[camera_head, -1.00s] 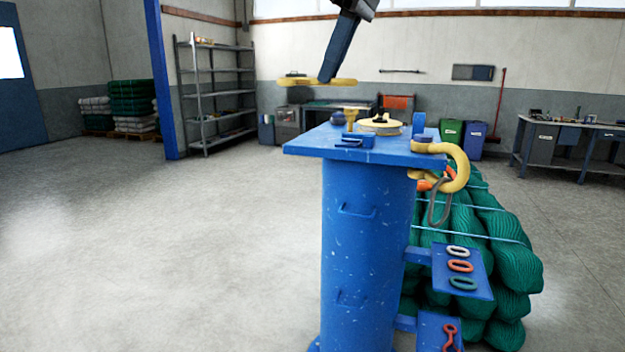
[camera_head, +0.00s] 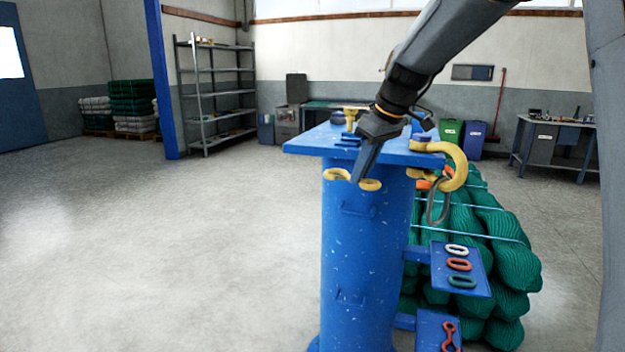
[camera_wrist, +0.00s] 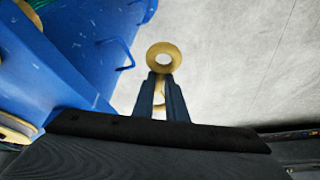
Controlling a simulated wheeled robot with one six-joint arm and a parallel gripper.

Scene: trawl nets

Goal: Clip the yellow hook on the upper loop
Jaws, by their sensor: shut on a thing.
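My gripper (camera_head: 362,178) is shut on a yellow piece with ring-like ends (camera_head: 337,175), which looks like the yellow hook. It is held in front of the blue post, just below the tabletop's front edge; the fingers hide its middle. In the wrist view the fingers (camera_wrist: 161,95) grip it, with one ring (camera_wrist: 165,58) beyond the tips. A larger curved yellow piece (camera_head: 461,165) is at the tabletop's right edge. An orange piece and a dark grey loop (camera_head: 438,211) hang there. I cannot tell for sure which part is the upper loop.
The blue post (camera_head: 362,260) carries the blue tabletop (camera_head: 312,145). A small blue shelf (camera_head: 477,287) at its right holds white, red and green links. A lower shelf has a red piece. Green net bundles (camera_head: 510,250) stand behind. The floor at left is clear.

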